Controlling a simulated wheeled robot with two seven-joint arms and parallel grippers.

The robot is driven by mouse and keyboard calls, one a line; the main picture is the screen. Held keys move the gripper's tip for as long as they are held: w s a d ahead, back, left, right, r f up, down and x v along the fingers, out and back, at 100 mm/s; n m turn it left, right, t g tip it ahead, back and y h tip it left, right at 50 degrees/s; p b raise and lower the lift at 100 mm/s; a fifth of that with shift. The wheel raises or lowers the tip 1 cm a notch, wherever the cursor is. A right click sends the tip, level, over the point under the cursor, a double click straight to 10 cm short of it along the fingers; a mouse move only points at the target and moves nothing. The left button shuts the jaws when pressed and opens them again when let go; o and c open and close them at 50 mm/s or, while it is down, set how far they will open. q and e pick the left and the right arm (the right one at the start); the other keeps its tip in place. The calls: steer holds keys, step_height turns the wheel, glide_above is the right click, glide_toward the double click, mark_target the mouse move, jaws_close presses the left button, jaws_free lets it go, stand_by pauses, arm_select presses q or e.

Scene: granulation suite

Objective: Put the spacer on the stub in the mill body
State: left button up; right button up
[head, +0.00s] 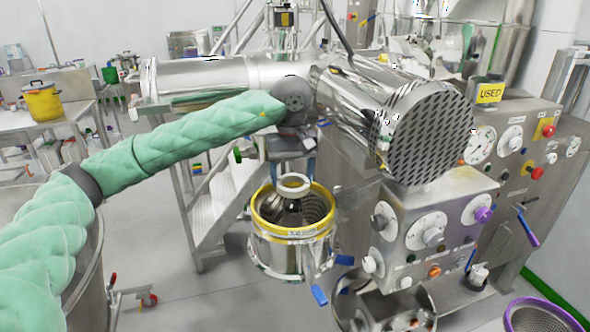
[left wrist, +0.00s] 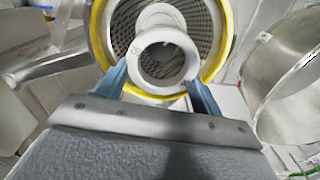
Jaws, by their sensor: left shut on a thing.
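The spacer (head: 294,185) is a pale ring held level just above the mouth of the mill body. My left gripper (head: 292,171) points down with its blue fingers shut on the spacer. In the left wrist view, the spacer (left wrist: 161,87) sits between the blue fingertips (left wrist: 157,80). The mill body (head: 290,255) is a shiny steel cylinder with a yellow rim and a perforated screen inside. Its yellow rim (left wrist: 223,40) rings the spacer in the left wrist view. A pale rounded part, probably the stub (left wrist: 160,13), shows behind the spacer, mostly hidden by it. My right gripper is out of view.
A large steel drum with a slotted end (head: 425,133) stands right of my left gripper. A control panel (head: 435,230) with knobs is right of the mill body. Blue-handled clamps (head: 319,295) stick out from its side. Steel steps (head: 205,205) stand behind left.

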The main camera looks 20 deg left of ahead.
mark_target(292, 204)
arm_select(q)
steer(key=shift+s+f, duration=0.1)
steer(key=shift+f, duration=0.1)
steer(key=shift+w+f, duration=0.2)
steer(key=shift+f, duration=0.35)
steer(key=shift+w+f, duration=0.2)
steer(key=shift+f, duration=0.3)
steer(key=shift+s+f, duration=0.25)
steer(key=shift+f, duration=0.65)
steer(key=shift+w+f, duration=0.1)
steer(key=shift+f, duration=0.3)
steer(key=shift+f+b, duration=0.35)
steer(key=shift+b, duration=0.3)
steer(key=shift+f+b, duration=0.7)
steer(key=shift+b, duration=0.1)
steer(key=shift+f+b, duration=0.45)
steer(key=shift+b, duration=0.1)
steer(key=shift+f+b, duration=0.75)
steer(key=shift+b, duration=0.1)
steer(key=shift+f+b, duration=0.6)
steer(key=shift+b, duration=0.05)
steer(key=shift+f, duration=0.15)
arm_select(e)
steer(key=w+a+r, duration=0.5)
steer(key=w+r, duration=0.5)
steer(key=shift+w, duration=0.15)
